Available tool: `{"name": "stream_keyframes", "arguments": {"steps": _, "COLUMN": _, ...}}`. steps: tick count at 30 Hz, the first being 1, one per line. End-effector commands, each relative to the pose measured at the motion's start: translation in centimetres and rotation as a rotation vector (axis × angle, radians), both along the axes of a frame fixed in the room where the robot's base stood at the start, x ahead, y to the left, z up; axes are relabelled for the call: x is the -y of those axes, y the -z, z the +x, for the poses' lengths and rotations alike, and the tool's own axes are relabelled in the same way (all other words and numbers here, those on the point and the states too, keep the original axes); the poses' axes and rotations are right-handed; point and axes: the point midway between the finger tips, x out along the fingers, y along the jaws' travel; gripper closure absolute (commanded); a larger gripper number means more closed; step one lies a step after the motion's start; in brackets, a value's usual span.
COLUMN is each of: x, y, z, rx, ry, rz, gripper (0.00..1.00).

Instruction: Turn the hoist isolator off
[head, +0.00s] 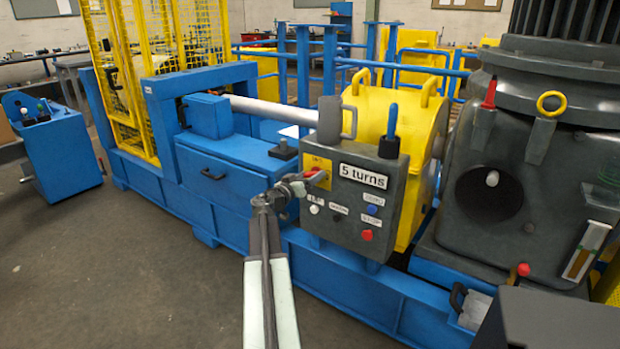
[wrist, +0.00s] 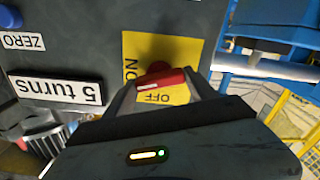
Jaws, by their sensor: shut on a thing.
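The hoist isolator is a red handle (head: 317,177) on a yellow plate (head: 313,163) at the upper left of the grey control box (head: 360,200). In the wrist view the red handle (wrist: 165,79) lies roughly crosswise over the yellow plate (wrist: 185,52), whose ON and OFF markings appear rotated. My gripper (head: 304,184) reaches the box from the front left. In the wrist view my gripper (wrist: 160,83) is shut on the red handle, with a finger at each end of it. The handle's hub is partly hidden.
A "5 turns" display (head: 363,176) is right of the isolator. White, black, blue and red buttons (head: 367,235) sit below. A blue-handled lever (head: 391,125) stands on the box. A blue machine bed (head: 235,182) lies left, and floor (head: 140,265) is clear at front left.

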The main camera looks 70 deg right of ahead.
Motion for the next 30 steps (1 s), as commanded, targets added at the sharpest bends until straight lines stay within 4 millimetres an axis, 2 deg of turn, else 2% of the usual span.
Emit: {"name": "stream_keyframes", "arguments": {"steps": 30, "x": 0.20, "y": 0.00, "z": 0.29, "rx": -0.922, "ry": -0.005, "rz": 0.236, "gripper": 0.75}}
